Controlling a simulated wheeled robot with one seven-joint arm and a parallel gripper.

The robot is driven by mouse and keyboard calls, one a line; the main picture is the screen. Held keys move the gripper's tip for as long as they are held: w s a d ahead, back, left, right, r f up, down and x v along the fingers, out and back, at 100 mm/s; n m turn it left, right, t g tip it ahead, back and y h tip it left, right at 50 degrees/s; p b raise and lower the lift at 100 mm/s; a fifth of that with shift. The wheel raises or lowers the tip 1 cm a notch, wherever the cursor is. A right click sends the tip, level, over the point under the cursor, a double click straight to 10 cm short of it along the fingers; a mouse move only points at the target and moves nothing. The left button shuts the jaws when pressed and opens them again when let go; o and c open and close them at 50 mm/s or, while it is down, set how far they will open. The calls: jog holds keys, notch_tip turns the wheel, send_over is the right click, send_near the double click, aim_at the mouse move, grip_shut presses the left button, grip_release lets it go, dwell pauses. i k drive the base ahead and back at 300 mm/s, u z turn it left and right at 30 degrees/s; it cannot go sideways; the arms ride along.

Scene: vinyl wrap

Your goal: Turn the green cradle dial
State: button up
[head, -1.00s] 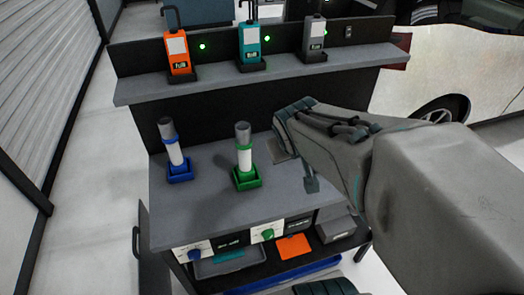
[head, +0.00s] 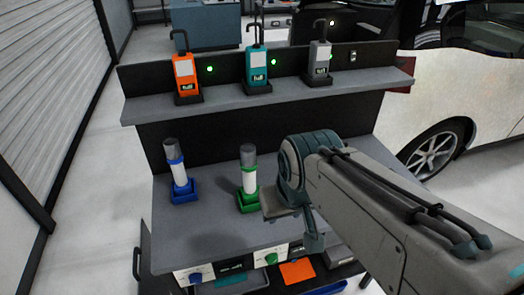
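The green cradle (head: 249,203) stands on the grey bench and holds an upright white roll (head: 249,178) with a dark top and a green band. A round green dial (head: 271,258) is on a white panel on the bench's front edge, below and slightly right of the green cradle. My arm reaches in from the lower right, and its joint lies just right of the green cradle. I see no contact with the green dial.
A blue cradle (head: 183,193) with a similar roll stands to the left, with a blue dial (head: 196,278) below. Orange (head: 185,75), teal (head: 257,72) and grey (head: 320,65) devices stand on the upper shelf (head: 225,103). The left bench top (head: 195,235) is clear. A car is at right.

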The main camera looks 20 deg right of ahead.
aim_at(271, 259)
jog(key=z, duration=0.4)
jog(key=k, duration=0.4)
jog(key=u, duration=2.05)
jog(key=k, duration=1.3)
jog(key=z, duration=2.1)
